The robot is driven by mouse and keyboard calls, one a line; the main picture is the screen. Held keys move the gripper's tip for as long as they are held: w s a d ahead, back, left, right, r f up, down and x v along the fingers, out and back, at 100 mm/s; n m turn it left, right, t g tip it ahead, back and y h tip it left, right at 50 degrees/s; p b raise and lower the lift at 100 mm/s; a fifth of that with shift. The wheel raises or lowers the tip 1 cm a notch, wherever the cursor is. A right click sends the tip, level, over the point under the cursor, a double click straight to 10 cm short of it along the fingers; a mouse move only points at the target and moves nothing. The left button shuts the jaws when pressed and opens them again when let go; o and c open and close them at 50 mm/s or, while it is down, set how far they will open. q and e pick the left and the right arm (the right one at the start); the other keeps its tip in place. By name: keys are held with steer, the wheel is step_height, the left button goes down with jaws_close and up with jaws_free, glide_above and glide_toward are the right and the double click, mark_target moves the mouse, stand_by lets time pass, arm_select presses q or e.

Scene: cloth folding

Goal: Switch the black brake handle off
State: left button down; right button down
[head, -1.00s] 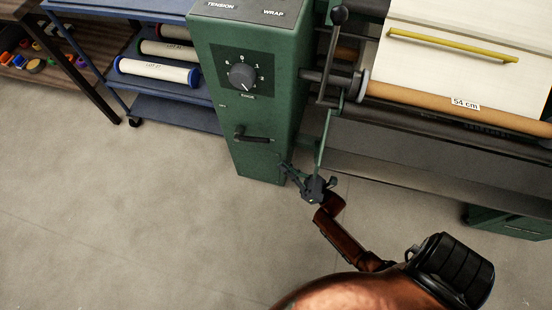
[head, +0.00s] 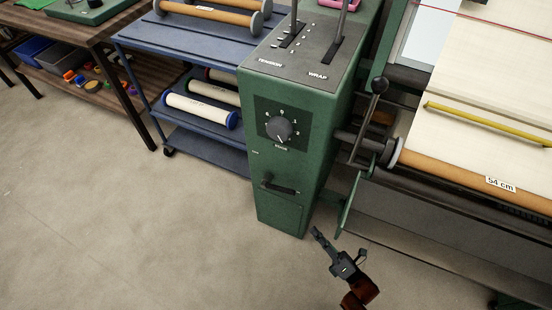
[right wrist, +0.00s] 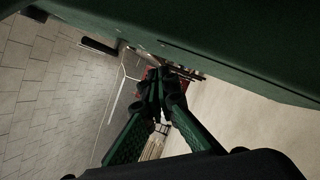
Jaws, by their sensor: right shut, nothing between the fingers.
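The black brake handle (head: 281,189) is a short bar low on the front of the green machine column (head: 282,215). It lies nearly level, its pivot at the left, below a small label too blurred to read. My right gripper (head: 316,232) is shut and empty, below and to the right of the handle, by the column's lower right edge. In the right wrist view its fingers (right wrist: 158,82) are together under the green column (right wrist: 220,45). A dark bar (right wrist: 101,47) there may be the handle. I cannot tell whether the gripper touches the column. My left gripper is not in view.
Above the handle is a round black dial (head: 279,130). The column's top has tension and wrap levers (head: 338,32). A blue cart (head: 205,150) stands at left. The floor in front is clear.

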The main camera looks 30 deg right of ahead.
steer(key=s+a+f+m+g+h, duration=0.35)
steer(key=s+f+m+g, duration=0.45)
steer(key=s+f+m, duration=0.6)
steer(key=s+a+m+g+y, duration=0.1)
steer(key=s+a+m+g, duration=0.2)
steer(key=s+m, duration=0.3)
steer(key=s+a+m+g+y, duration=0.1)
steer(key=s+a+m+g, duration=0.2)
steer(key=s+a+m, duration=0.2)
steer(key=shift+s+a+m, duration=0.25)
steer(key=shift+s+m, duration=0.35)
steer(key=shift+s, duration=0.65)
steer(key=shift+r+y, duration=0.1)
steer(key=shift+y, duration=0.15)
